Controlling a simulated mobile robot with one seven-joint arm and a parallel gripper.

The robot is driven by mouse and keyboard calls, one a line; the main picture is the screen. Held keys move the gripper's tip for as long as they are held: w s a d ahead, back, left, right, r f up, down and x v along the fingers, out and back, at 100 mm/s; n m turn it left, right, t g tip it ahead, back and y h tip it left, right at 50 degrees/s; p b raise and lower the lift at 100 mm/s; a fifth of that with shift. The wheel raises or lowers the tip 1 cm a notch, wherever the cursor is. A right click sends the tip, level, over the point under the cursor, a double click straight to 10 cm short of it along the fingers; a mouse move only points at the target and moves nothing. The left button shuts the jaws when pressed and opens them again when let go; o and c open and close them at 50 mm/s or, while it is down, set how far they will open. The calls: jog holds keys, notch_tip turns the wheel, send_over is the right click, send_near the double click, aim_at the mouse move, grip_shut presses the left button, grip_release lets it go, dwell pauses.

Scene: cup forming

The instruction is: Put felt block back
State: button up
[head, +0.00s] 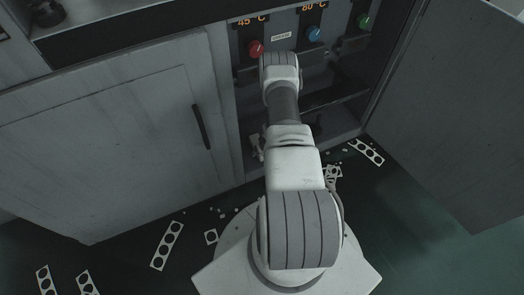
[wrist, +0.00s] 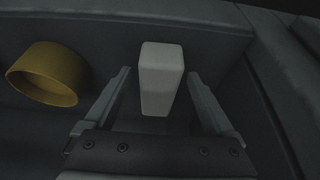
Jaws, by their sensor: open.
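A pale, upright block (wrist: 160,80), which looks like the felt block, stands in a dark recess in the wrist view. My gripper (wrist: 161,84) is open, with one finger on each side of the block. Gaps show between the fingers and the block, so it does not look gripped. In the head view my arm reaches into the open cabinet compartment (head: 335,97) and hides its own gripper and the block.
A yellow ring-like part (wrist: 46,74) lies left of the gripper. Red (head: 256,48), blue (head: 314,34) and green (head: 364,22) knobs sit above the compartment. An open door (head: 455,110) stands at right. Punched white strips (head: 167,246) litter the floor.

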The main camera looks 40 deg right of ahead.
jog(key=d+p+v, duration=0.1)
jog(key=p+v, duration=0.3)
jog(key=v, duration=0.7)
jog(key=shift+a, duration=0.5)
jog(key=shift+s, duration=0.2)
